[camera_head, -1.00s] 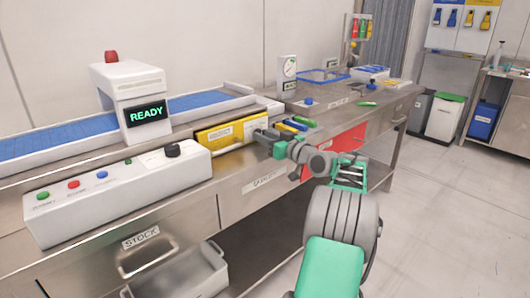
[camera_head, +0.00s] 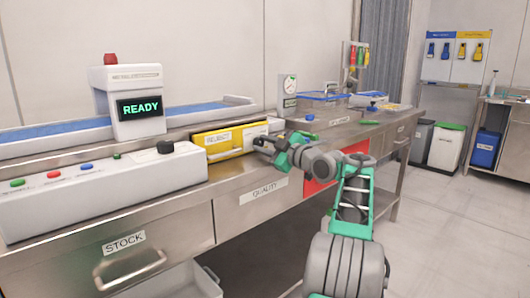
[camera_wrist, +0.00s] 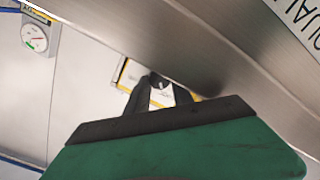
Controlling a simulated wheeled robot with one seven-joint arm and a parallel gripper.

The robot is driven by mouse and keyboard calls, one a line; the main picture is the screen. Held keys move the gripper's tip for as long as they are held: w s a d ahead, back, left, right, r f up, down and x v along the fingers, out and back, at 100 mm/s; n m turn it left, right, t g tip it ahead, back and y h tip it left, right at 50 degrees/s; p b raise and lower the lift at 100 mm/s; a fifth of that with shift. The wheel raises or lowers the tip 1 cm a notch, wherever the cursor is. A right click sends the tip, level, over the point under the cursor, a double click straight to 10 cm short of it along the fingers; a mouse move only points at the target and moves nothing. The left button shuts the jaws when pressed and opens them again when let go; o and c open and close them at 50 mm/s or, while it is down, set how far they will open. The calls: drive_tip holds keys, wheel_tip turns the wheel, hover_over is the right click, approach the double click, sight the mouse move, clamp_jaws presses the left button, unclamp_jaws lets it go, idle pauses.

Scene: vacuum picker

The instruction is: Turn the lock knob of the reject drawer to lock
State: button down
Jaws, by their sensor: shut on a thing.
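In the wrist view, the dark fingertips (camera_wrist: 157,90) are shut around a small dark piece in front of a white plate with a yellow edge (camera_wrist: 128,72). This piece appears to be the lock knob (camera_wrist: 156,79); the fingers mostly hide it, so its turn angle cannot be read.
A white control box (camera_head: 105,190) with coloured buttons and a black knob stands left. The READY scanner (camera_head: 140,100) straddles the blue conveyor behind. A red panel (camera_head: 322,170) is beside my arm. An open bin (camera_head: 185,280) sits below.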

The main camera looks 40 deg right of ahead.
drive_tip(key=shift+r+n, duration=0.1)
drive_tip(key=shift+n, duration=0.2)
drive_tip(key=c, duration=1.4)
unclamp_jaws()
drive_tip(key=s, duration=0.7)
drive_tip(key=shift+s+p, duration=0.4)
drive_tip(key=shift+d, duration=0.1)
